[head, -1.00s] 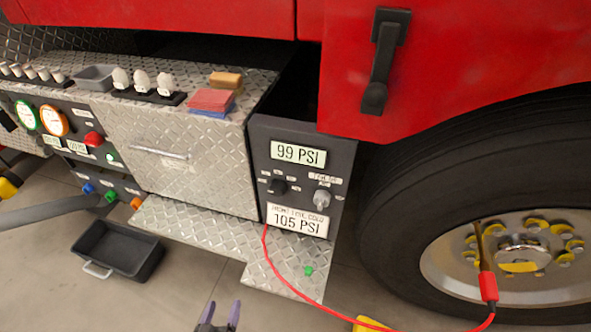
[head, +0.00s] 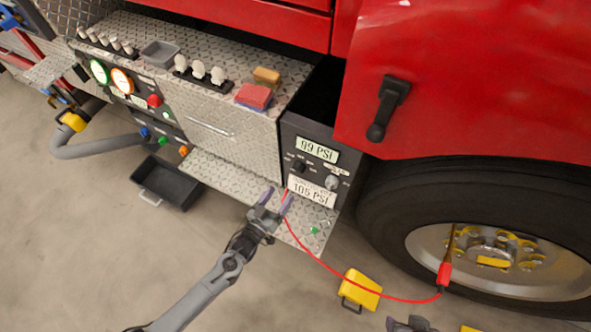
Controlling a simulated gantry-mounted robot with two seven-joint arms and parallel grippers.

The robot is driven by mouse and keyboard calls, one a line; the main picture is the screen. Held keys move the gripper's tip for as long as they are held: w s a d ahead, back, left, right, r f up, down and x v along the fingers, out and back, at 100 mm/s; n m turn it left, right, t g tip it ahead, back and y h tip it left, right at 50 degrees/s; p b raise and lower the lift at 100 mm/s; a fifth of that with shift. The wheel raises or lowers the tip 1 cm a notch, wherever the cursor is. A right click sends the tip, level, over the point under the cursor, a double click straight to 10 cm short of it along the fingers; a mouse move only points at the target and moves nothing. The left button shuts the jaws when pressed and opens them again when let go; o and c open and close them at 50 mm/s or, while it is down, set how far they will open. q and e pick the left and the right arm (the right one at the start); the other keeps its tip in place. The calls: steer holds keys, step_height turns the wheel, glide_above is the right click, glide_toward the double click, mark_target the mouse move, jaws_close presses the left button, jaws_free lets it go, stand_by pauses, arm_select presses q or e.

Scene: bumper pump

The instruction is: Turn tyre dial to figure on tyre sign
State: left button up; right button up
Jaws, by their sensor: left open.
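The dark tyre panel (head: 289,128) has a display (head: 317,149) reading 99 PSI. Below it are a black knob (head: 299,165) with small labels around it and a light grey knob (head: 332,182). The labels are too small to show which is the tyre dial. The white tyre sign (head: 311,191) below the knobs reads 105 PSI. My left gripper (head: 277,198) is open and empty, its fingers pointing up in front of the step, lower left of the knobs and apart from them. A dark part at the bottom edge looks like my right gripper (head: 411,324), mostly cut off.
A red hose (head: 345,288) runs from the panel to the wheel (head: 485,250). A diamond-plate step (head: 225,174) juts out below the panel. A yellow chock (head: 360,289) and a black tray (head: 167,183) are on the floor. Red bodywork (head: 470,80) overhangs at right.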

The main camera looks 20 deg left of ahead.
mark_target(296, 172)
arm_select(q)
steer(key=w, duration=0.3)
steer(key=w+d+b, duration=0.1)
steer(key=w, duration=0.1)
steer(key=w+b, duration=0.1)
steer(key=w, duration=0.2)
steer(key=shift+w+d, duration=0.3)
steer(key=shift+w+d+b, duration=0.15)
steer(key=shift+w+b, duration=0.25)
steer(key=shift+w, duration=0.4)
steer(key=shift+c, duration=0.4)
steer(key=c, duration=1)
